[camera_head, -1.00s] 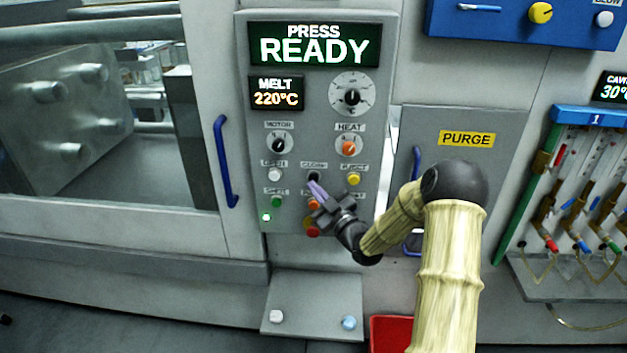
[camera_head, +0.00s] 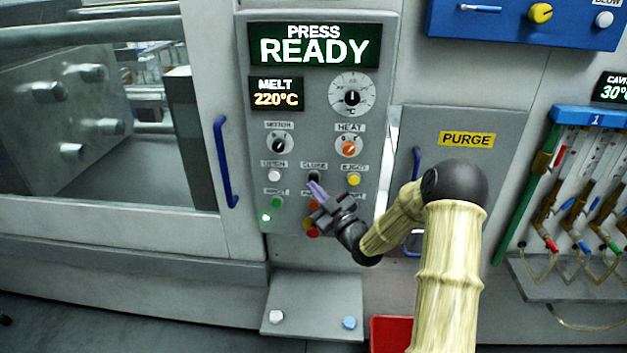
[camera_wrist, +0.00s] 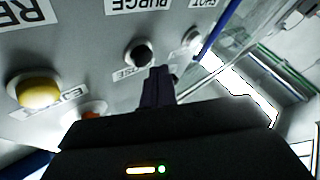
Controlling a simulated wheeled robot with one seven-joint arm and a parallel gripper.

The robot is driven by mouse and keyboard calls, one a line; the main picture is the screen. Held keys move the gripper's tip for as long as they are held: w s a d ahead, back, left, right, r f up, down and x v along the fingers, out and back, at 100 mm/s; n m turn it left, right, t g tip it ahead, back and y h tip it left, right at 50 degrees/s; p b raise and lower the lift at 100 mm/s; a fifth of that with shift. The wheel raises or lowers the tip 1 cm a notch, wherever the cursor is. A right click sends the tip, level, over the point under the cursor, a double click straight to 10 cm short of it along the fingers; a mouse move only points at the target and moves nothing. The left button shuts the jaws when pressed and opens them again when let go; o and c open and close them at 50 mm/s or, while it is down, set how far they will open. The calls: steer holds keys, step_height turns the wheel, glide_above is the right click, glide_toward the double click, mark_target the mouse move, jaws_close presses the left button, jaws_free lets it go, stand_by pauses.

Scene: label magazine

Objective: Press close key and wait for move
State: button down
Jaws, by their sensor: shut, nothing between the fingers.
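The control panel (camera_head: 380,90) stands upright with a display (camera_head: 314,45) reading "PRESS READY". The black close key (camera_head: 315,176) sits in the key row under its "CLOSE" label, and it also shows in the wrist view (camera_wrist: 138,53). My gripper (camera_head: 313,186) is shut and empty, its purple fingers pointing up at the close key from just below. In the wrist view the fingertips (camera_wrist: 158,74) appear at the key's edge. I cannot tell whether they touch it.
A white open key (camera_head: 275,174) and yellow eject key (camera_head: 354,180) flank the close key. More keys lie below, partly hidden by my gripper. A green lamp (camera_head: 266,217) is lit. Blue handles (camera_head: 226,165) stand at either side. A ledge (camera_head: 312,302) juts out below.

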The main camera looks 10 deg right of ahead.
steer(key=shift+w, duration=0.1)
stand_by(0.7)
steer(key=shift+w+d+b, duration=0.1)
steer(key=shift+w+b, duration=0.2)
steer(key=shift+b, duration=0.15)
